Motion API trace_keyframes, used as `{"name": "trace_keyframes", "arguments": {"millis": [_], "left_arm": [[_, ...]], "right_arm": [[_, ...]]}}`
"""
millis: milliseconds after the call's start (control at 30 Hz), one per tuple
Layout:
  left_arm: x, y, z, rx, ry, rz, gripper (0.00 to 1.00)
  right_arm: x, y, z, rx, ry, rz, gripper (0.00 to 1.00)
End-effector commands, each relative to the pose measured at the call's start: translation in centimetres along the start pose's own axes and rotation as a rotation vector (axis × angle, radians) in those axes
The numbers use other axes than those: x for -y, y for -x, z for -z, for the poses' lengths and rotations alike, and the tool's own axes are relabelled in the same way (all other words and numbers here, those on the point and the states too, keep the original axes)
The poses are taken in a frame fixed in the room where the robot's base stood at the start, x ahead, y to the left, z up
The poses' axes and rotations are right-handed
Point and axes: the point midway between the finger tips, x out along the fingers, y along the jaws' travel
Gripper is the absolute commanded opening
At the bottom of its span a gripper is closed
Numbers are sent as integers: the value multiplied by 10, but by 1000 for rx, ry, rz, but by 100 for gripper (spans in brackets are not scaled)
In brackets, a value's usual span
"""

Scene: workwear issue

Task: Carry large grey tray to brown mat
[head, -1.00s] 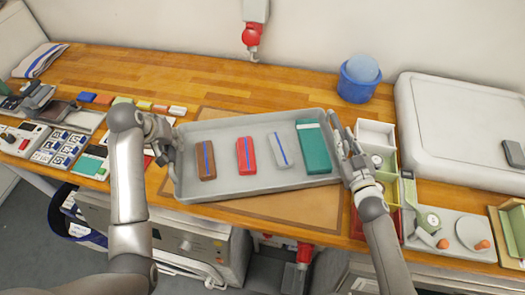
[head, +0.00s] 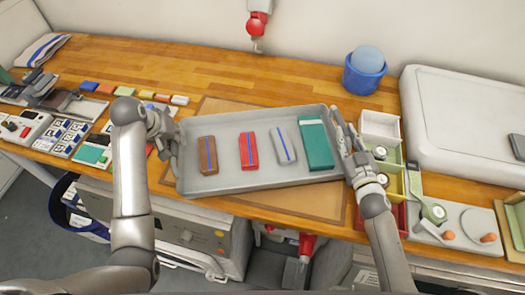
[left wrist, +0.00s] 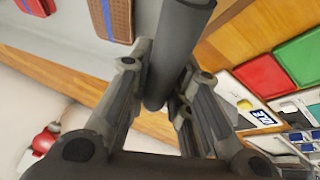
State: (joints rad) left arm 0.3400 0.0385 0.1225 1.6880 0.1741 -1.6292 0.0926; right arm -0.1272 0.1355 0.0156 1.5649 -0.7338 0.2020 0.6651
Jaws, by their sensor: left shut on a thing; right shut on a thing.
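The large grey tray (head: 228,170) is in the middle of the head view, over the brown mat (head: 300,201). The mat shows behind the tray and along its front right; the rest is hidden. I cannot tell whether the tray touches it. In the tray lie a brown block (head: 207,156), a red block (head: 248,151), a grey block (head: 284,146) and a larger green box (head: 315,143). My left gripper (head: 174,142) is shut on the tray's left end; the left wrist view shows the rim (left wrist: 178,55) between its fingers. My right gripper (head: 347,152) is shut on the right end.
A blue bucket (head: 364,75) stands behind the tray's right end. Divided bins (head: 381,123) stand close to my right gripper, with a large white case (head: 470,115) beyond. Small coloured pieces and devices (head: 70,140) line the left counter. The back middle is clear.

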Motion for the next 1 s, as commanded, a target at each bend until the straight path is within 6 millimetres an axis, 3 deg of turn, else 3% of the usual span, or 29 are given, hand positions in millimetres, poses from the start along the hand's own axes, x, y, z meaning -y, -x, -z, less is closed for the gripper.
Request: {"name": "trace_keyframes", "arguments": {"millis": [433, 467, 600, 767, 1000], "left_arm": [[8, -21, -8, -5, 3, 6, 0], [8, -22, -8, -2, 3, 7, 20], [7, -20, -8, -2, 3, 6, 38], [6, -15, -7, -3, 2, 3, 41], [7, 19, -6, -6, 2, 5, 41]], "right_arm": [[1, 0, -24, 0, 2, -6, 0], [1, 0, -25, 3, 2, -6, 19], [1, 0, -23, 4, 1, -6, 37], [2, 0, -22, 2, 0, -4, 38], [3, 0, -22, 1, 0, -2, 39]]}}
